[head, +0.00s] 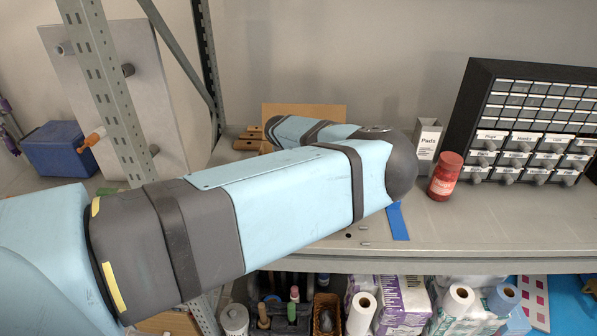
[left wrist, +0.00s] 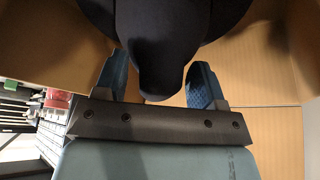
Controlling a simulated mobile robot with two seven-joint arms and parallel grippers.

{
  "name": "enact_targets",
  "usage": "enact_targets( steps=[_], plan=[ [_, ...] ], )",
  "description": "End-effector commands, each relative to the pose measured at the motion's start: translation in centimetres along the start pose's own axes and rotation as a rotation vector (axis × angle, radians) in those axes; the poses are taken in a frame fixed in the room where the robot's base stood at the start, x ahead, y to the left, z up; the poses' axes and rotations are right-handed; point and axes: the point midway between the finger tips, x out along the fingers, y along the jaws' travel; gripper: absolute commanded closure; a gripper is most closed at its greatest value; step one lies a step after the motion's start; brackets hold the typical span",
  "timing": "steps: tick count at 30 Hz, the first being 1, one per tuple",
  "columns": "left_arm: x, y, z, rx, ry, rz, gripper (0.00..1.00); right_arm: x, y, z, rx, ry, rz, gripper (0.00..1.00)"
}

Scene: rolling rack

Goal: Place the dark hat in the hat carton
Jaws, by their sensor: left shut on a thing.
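The dark hat (left wrist: 160,45) fills the top middle of the left wrist view, with a rounded flap of it hanging between my two blue fingers. My left gripper (left wrist: 157,80) is shut on this flap. Tan cardboard walls of the hat carton (left wrist: 265,75) show behind and to both sides of the hat. Whether the hat touches the carton is unclear. In the head view my left arm reaches across the shelf and hides its gripper and the hat. A tan cardboard panel (head: 318,112), apparently the carton, shows behind the arm. My right gripper is not in view.
A red jar (head: 445,177), a grey Pads box (head: 426,143) and a black drawer cabinet (head: 530,125) stand right of my arm. A blue strip (head: 398,222) lies near the shelf's front. A metal rack post (head: 105,95) stands at left. The front right shelf is clear.

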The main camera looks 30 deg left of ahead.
Motion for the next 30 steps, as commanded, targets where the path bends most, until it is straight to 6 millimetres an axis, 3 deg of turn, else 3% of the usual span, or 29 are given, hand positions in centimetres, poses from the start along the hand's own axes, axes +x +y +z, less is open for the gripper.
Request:
enact_targets(
  steps=[3,10,11,14,24,30],
  plan=[
    [1.1,0.0,0.4,0.002,-0.001,0.001,0.74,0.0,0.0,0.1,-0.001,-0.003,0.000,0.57],
    [1.2,0.1,0.5,0.001,0.000,0.002,0.74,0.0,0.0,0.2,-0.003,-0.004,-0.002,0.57],
    [1.3,0.1,0.5,0.001,-0.001,0.002,0.32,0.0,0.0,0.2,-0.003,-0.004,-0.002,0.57],
    [1.3,0.1,0.5,0.001,-0.001,0.002,0.09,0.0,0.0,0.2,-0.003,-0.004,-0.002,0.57],
    [1.0,0.0,0.5,0.001,0.001,0.001,0.08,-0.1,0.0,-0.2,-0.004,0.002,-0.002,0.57],
    [-0.8,0.0,0.3,-0.002,0.005,0.000,0.08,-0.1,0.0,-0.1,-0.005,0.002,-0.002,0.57]
  ],
)
